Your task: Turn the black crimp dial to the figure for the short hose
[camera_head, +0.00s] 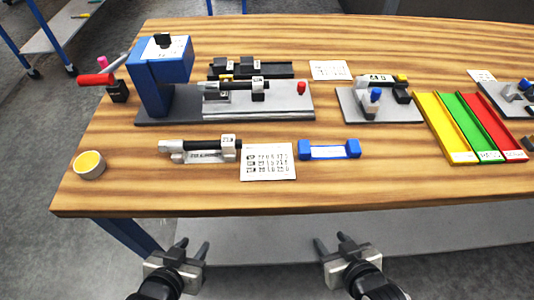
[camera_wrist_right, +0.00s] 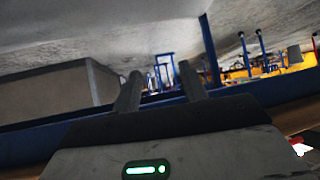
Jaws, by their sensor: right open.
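The black crimp dial (camera_head: 163,41) sits on a white plate on top of the blue press (camera_head: 160,80), at the left of the table. The plate's figures are too small to read. A black hose with light end fittings (camera_head: 200,146) lies in a labelled holder in front of the press. Another dark hose (camera_head: 236,86) lies across the press's grey base. A white card with rows of figures (camera_head: 268,162) lies near the front edge. My left gripper (camera_head: 192,246) and right gripper (camera_head: 331,240) are open and empty, before the table's front edge, far from the dial.
A red-handled lever (camera_head: 96,80) sticks out left of the press. A cup with yellow contents (camera_head: 89,165), a blue holder (camera_head: 329,150), a grey fixture plate (camera_head: 379,105) and yellow, green and red trays (camera_head: 480,128) stand around. The front strip of the wooden table (camera_head: 330,190) is clear.

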